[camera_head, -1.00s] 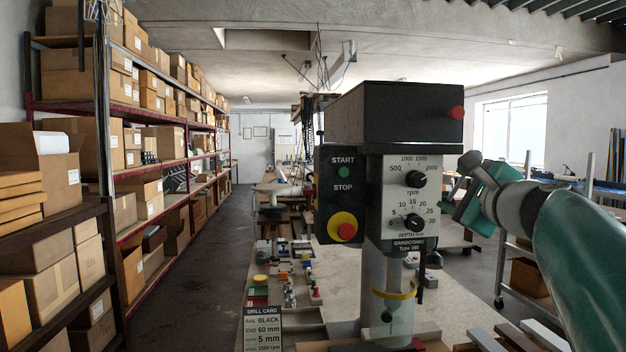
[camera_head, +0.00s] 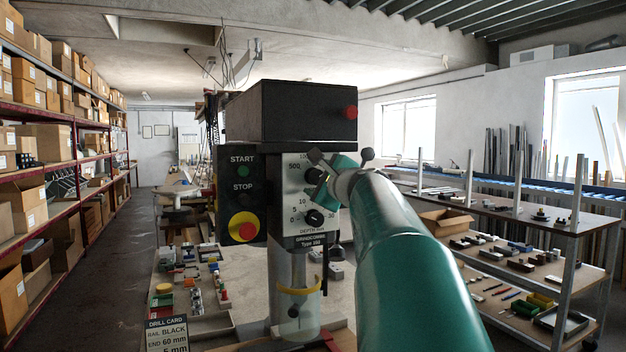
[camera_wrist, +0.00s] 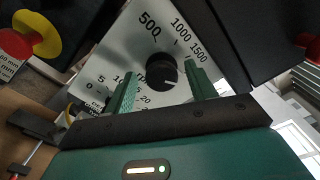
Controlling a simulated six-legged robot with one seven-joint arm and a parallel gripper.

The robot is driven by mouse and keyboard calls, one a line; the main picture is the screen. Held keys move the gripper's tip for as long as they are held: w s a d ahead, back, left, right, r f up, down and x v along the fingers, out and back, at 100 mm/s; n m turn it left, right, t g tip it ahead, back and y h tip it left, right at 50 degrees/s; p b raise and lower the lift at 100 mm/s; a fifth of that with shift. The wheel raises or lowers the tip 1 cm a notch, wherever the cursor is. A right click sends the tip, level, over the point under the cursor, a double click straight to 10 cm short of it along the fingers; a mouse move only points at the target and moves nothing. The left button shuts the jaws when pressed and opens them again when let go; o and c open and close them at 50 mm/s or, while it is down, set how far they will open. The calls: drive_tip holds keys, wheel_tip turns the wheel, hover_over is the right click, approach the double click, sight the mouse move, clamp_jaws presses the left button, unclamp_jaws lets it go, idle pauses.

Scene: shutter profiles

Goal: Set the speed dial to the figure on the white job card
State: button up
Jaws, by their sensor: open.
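The speed dial is a black round knob (camera_wrist: 162,70) on a pale scale plate marked 500, 1000 and 1500. My gripper (camera_wrist: 161,78) is open, its two green fingers on either side of the knob; I cannot tell whether they touch it. A light pointer mark seems to show at the knob's lower right. In the head view my arm and gripper (camera_head: 322,180) cover most of the dial.
The depth dial (camera_head: 314,217) sits just below the speed dial. The START/STOP panel (camera_head: 242,195) with its red and yellow stop button is left of the scale plate. The dark drill head (camera_head: 290,115) overhangs above. A cart with parts (camera_head: 500,262) stands at the right.

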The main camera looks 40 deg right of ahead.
drive_tip(key=shift+s+r, duration=0.15)
drive_tip(key=shift+s, duration=0.1)
drive_tip(key=shift+c, duration=0.3)
drive_tip(key=shift+w, duration=0.1)
drive_tip(key=c, duration=0.9)
drive_tip(key=n, duration=0.3)
drive_tip(key=shift+n, duration=2.3)
